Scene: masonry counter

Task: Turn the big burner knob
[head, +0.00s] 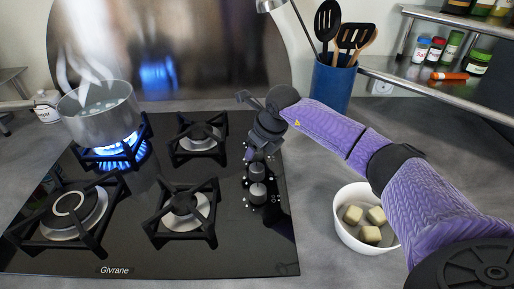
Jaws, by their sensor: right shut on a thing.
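My right gripper (259,145) reaches in from the right over the far end of the knob column at the hob's right side. It points down and is shut on a knob there, which its fingers largely hide. Two dark round knobs show nearer to me, a middle one (257,171) and a near one (258,193). The big burner (72,207), with a wide double ring, is at the front left of the black glass hob (140,262) and shows no flame. My left gripper is not in view.
A steaming pot (100,112) stands over blue flames (118,152) at the back left. A white bowl with pale cubes (343,232) stands right of the hob, under my right arm. A blue utensil holder (333,84) and spice shelf (425,78) are behind.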

